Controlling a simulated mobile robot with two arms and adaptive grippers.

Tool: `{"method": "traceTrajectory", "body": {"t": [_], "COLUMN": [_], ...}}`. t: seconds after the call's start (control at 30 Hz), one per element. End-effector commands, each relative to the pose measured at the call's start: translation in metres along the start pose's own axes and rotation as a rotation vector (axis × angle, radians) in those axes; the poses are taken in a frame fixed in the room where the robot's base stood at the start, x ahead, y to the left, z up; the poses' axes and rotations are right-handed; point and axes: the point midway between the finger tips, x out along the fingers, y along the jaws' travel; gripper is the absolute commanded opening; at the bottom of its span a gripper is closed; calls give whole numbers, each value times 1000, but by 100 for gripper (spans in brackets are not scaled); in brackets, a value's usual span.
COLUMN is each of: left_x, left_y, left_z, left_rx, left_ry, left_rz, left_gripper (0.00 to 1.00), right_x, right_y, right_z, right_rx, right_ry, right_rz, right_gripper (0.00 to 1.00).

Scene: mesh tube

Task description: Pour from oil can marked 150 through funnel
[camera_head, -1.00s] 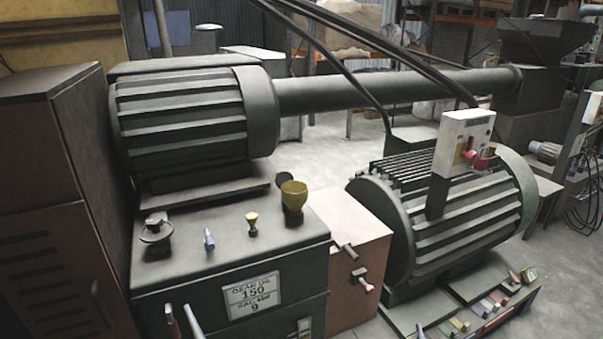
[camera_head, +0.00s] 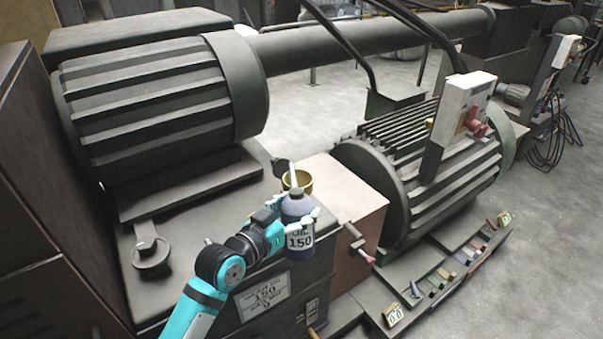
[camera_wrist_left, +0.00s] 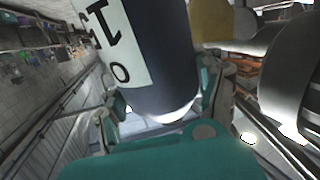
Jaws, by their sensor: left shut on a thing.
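The oil can (camera_head: 298,222), dark with a white label reading "OIL 150" and a pale spout, stands upright in my left gripper (camera_head: 300,212). The gripper is shut around its body. The can also fills the upper middle of the left wrist view (camera_wrist_left: 160,60). The yellow-brown funnel (camera_head: 303,180) sits on top of the dark gearbox (camera_head: 190,232), just behind the can's spout. The spout overlaps the funnel in the picture; I cannot tell whether they touch. My right gripper is not in view.
The gearbox front carries a white sign (camera_head: 264,297). A large ribbed motor (camera_head: 160,95) is at the upper left, another (camera_head: 430,175) at the right with a control box (camera_head: 460,105). Small tools lie on the right motor's base (camera_head: 445,280). Open floor lies at right.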

Motion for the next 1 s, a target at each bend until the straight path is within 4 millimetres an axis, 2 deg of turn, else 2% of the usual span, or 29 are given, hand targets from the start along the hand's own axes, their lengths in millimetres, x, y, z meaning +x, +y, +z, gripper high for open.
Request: {"method": "traceTrajectory", "body": {"t": [0.03, 0.1, 0.3, 0.5, 1.0], "left_x": [9, 18, 28, 28, 26], "left_y": [-2, -3, -6, -5, -4], "left_z": [-20, -31, -45, -46, -31], "left_rx": [4, -4, -19, -60, -274], "left_ry": [-5, -19, -42, -85, -315], "left_rz": [23, 50, 85, 87, 82], "left_gripper": [29, 29, 29, 29, 29], "right_x": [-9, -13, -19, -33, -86], "right_y": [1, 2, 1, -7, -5], "right_z": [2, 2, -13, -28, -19], "right_rx": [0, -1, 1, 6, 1], "right_ry": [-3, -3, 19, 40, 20], "right_rz": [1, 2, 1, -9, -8], "right_gripper": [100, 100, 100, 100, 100]}}
